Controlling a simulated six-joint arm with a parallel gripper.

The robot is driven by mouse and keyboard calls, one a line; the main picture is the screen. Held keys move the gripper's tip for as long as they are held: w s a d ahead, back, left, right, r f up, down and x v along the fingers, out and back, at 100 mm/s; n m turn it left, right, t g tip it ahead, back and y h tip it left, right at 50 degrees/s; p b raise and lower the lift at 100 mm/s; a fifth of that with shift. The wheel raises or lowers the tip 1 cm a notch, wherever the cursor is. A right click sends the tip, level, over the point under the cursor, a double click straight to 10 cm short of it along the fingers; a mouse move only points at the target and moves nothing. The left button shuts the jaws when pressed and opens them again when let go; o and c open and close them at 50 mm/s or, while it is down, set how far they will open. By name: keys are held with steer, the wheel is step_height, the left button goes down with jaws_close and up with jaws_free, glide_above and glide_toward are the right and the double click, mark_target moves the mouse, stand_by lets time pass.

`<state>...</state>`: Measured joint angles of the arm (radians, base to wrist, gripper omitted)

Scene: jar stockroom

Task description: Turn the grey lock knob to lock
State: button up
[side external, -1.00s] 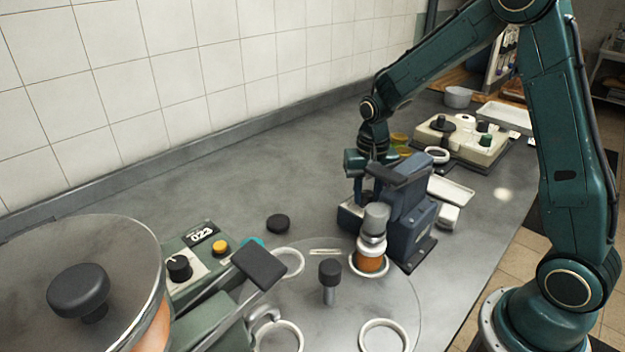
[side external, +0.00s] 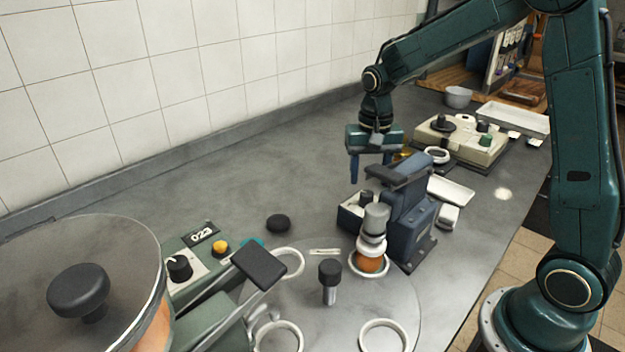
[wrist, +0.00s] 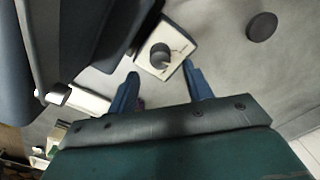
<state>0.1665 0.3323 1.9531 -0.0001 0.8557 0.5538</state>
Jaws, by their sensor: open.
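The lock knob (wrist: 160,54) is a dark grey round knob on a white plate (wrist: 148,70), which has thin marks to the right of the knob. In the side external view the knob (side external: 366,198) shows small and dark on a low box beside the blue machine, partly hidden by the grey-capped jar. My gripper (side external: 371,172) is open and empty above the knob, fingers pointing down. In the wrist view the blue fingertips (wrist: 161,73) are spread apart near the plate, with the knob ahead of the gap between them. Nothing touches the knob.
The blue machine (side external: 408,215) with its dark lever stands close to the right of the knob. A grey-topped orange jar (side external: 369,262) stands in front. A black disc (side external: 277,223) lies on the bench to the left.

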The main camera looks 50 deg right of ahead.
mark_target(367, 193)
step_height(367, 193, up, 8)
steer(key=shift+r, duration=0.15)
steer(key=shift+m, duration=0.3)
stand_by(0.3)
steer(key=m, duration=0.4)
stand_by(0.4)
step_height(367, 193, down, 14)
steer(key=shift+r, duration=0.1)
stand_by(0.7)
